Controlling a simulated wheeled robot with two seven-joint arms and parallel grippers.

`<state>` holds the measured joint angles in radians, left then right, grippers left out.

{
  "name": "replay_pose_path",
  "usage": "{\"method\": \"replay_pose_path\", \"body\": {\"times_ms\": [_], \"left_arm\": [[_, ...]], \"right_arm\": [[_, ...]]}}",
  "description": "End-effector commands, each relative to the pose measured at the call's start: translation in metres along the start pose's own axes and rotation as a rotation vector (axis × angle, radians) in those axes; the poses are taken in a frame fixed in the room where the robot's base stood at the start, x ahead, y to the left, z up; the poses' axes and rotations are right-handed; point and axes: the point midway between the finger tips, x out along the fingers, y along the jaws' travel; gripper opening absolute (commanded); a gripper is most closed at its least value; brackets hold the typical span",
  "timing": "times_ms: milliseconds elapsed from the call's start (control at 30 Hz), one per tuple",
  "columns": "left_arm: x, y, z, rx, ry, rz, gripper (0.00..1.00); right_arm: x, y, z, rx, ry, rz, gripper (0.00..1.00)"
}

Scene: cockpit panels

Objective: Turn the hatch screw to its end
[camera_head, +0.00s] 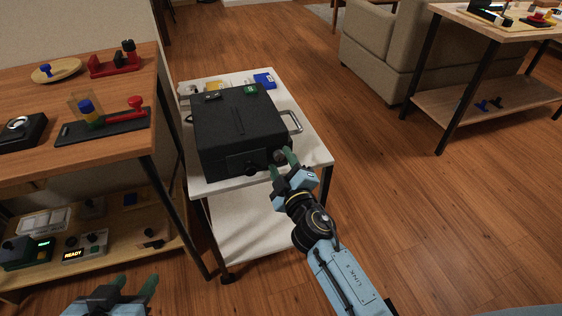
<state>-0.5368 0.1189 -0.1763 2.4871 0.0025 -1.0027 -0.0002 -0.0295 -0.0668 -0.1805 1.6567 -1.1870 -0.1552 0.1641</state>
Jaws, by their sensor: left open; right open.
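A black box (238,125) with a hatch on its front stands on a small white cart. A dark round knob (280,157), which looks like the hatch screw, is at the right end of the box's front face. My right gripper (281,160) is open, with its green fingers at this knob, one on either side of it in the picture. Whether they touch it I cannot tell. The fingers partly hide the knob, and its turn angle cannot be read. My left gripper (136,282) is open and empty at the bottom left, well away from the box.
The white cart (316,154) has a lower shelf. A metal handle (294,121) sticks out from the box's right side. A blue item (264,80) lies behind the box. A wooden table (95,160) with several devices stands close on the left. Open floor lies to the right.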

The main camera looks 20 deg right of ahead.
Motion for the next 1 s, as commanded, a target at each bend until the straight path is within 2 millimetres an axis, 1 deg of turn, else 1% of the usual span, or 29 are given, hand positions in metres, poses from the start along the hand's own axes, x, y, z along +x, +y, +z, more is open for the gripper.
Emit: {"method": "replay_pose_path", "body": {"times_ms": [33,133,400,433,767,1000], "left_arm": [[0.0005,0.0004,-0.0014,0.000,0.009,0.001,0.45],[0.0006,0.0008,-0.0036,0.000,0.022,0.002,0.45],[0.0006,0.0011,-0.0045,0.000,0.026,0.003,0.45],[0.0006,0.0012,-0.0045,0.000,0.026,0.003,0.45],[0.0008,0.0010,-0.0064,0.001,0.030,0.003,0.45],[0.0009,0.0008,-0.0069,0.001,0.032,0.002,0.45]], "right_arm": [[0.0044,0.0003,0.0000,-0.001,0.000,0.001,0.47],[0.0084,0.0001,0.0003,-0.001,-0.001,0.000,0.47],[0.0095,0.0004,0.0001,0.000,-0.001,0.000,0.47],[0.0095,0.0004,0.0001,0.000,-0.001,0.000,0.45],[0.0092,0.0003,0.0001,0.000,-0.001,0.000,0.02],[0.0092,0.0002,0.0001,-0.019,0.000,0.000,0.02]]}}
